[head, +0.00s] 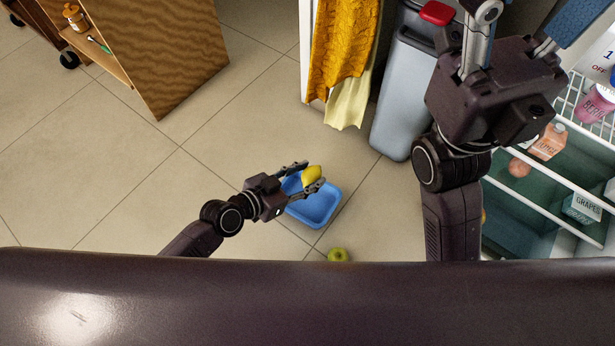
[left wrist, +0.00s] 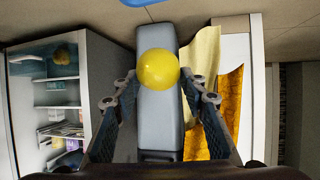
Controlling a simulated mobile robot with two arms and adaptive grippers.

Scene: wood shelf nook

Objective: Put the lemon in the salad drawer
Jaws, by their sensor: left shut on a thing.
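The yellow lemon (head: 312,174) is between the fingers of my left gripper (head: 309,178), which is shut on it. In the head view they are over a blue tub. In the left wrist view the lemon (left wrist: 158,69) sits between the two fingertips. The open fridge (head: 570,150) stands at the right edge of the head view, well to the right of the lemon. Its lower part is dim and greenish, partly hidden by my right arm, and I cannot tell the salad drawer's state. My right gripper (head: 525,40) looks open and empty, its tips cut off by the frame.
The blue tub (head: 318,209) and a green apple (head: 338,255) are on the tiled floor. A grey bin (head: 402,95) with a red lid item stands beside a yellow cloth (head: 342,45). A wooden cart (head: 165,50) is at upper left. Open floor lies left.

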